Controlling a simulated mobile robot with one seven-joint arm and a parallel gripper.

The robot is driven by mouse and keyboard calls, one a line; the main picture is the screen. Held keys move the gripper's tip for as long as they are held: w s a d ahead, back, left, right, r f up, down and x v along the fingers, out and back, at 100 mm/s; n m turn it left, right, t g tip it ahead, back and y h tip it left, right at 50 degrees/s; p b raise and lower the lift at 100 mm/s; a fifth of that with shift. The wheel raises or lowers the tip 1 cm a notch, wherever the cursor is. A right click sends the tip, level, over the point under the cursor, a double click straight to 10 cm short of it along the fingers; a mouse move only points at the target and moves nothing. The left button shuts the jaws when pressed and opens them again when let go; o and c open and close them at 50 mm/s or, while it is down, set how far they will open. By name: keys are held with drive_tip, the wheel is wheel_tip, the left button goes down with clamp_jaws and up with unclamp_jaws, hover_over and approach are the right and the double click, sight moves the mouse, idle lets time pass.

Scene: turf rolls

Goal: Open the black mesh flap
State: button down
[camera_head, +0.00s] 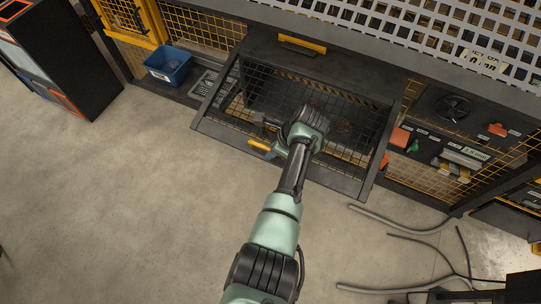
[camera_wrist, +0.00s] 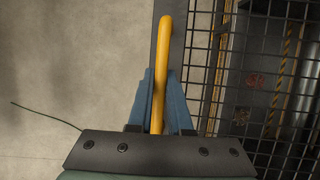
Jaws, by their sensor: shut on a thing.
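The black mesh flap (camera_head: 330,185) is a dark-framed wire grid low in the workbench front. It appears to stand tilted outward, with its lower bar over the floor. A yellow handle (camera_head: 258,144) sits on that bar, left of its middle. My gripper (camera_head: 272,150) is at this handle, its blue fingers partly hidden by my wrist. In the wrist view my gripper (camera_wrist: 161,78) has its two blue fingers on either side of the yellow handle (camera_wrist: 165,40), shut on it. The flap's mesh (camera_wrist: 275,60) shows to the right of the handle.
A blue bin (camera_head: 168,65) stands left of the flap. A black cabinet (camera_head: 70,60) is at the far left. Another yellow handle (camera_head: 302,43) is on the panel above. Grey hoses (camera_head: 400,225) lie on the floor at the right. The floor at the left is clear.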

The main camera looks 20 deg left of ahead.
drive_tip(key=shift+s+r, duration=0.1)
drive_tip(key=shift+r, duration=0.2)
drive_tip(key=c, duration=0.8)
unclamp_jaws()
drive_tip(key=shift+c, duration=0.2)
drive_tip(key=shift+r, duration=0.15)
drive_tip(key=shift+d+r, duration=0.15)
drive_tip(key=shift+r, duration=0.05)
drive_tip(key=w+b+v, duration=0.1)
drive_tip(key=v, duration=1.1)
drive_tip(key=shift+s, duration=0.35)
drive_tip(key=shift+d+r, duration=0.1)
